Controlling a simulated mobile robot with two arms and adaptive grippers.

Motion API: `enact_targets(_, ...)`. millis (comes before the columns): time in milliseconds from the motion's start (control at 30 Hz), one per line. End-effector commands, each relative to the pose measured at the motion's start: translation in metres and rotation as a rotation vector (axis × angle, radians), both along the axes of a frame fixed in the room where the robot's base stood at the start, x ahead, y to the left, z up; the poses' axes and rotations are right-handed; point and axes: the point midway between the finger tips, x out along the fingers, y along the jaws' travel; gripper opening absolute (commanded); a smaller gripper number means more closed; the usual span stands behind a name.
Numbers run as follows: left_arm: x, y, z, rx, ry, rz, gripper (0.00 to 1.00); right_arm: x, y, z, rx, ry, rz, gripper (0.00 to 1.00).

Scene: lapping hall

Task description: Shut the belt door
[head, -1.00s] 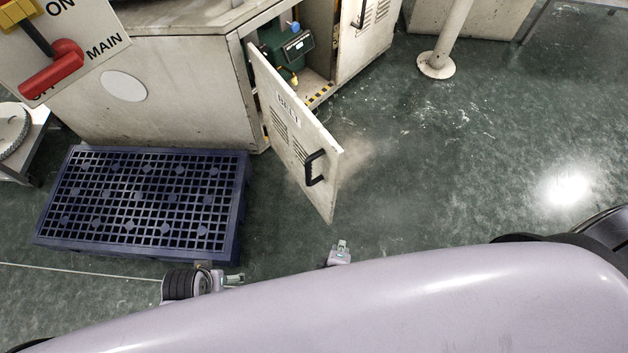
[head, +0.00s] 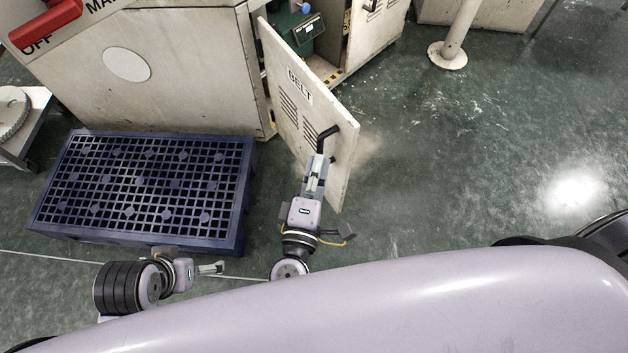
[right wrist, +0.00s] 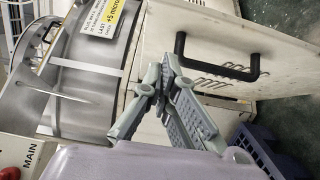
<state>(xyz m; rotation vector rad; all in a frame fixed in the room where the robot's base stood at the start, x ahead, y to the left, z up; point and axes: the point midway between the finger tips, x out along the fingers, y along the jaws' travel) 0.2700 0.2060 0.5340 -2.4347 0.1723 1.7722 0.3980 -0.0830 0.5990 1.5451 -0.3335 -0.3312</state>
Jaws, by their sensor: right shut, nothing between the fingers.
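The belt door (head: 293,84) is a white panel labelled BELT, with slotted vents, standing open from the machine cabinet. Its black bar handle (head: 327,137) is near the free edge. My right gripper (head: 316,162) is shut and empty, in front of the door just below the handle. In the right wrist view, the shut fingers (right wrist: 160,75) are left of the handle (right wrist: 250,72), with a gap in the picture; the door (right wrist: 215,32) is behind. I cannot tell whether the fingers touch the door. My left gripper (head: 218,267) is low at left, away from the door; its opening is unclear.
A dark blue slatted pallet (head: 240,215) lies on the floor left of the door. The cabinet opening shows a green machine (head: 299,30) inside. A red switch handle (head: 45,24) is at upper left. A post (head: 457,35) stands at upper right. The floor right of the door is clear.

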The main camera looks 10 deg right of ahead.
Motion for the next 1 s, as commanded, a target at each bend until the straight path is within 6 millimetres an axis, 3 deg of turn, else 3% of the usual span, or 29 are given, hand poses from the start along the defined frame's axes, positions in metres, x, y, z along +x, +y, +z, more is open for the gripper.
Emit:
enact_targets(100,0.000,0.000,-0.001,0.000,0.000,0.000,0.96,0.024,-0.011,0.001,0.000,-0.003,-0.001,0.00)
enact_targets(200,0.000,0.000,0.000,0.000,0.000,0.000,0.96,0.037,-0.023,0.000,-0.002,0.000,-0.001,0.00)
enact_targets(500,0.000,0.000,0.001,0.000,-0.001,0.000,0.96,0.046,-0.050,0.000,0.000,0.001,0.001,0.00)
enact_targets(1000,0.000,0.000,0.000,0.000,-0.001,0.000,0.96,0.048,-0.056,-0.001,-0.001,0.002,0.010,0.00)
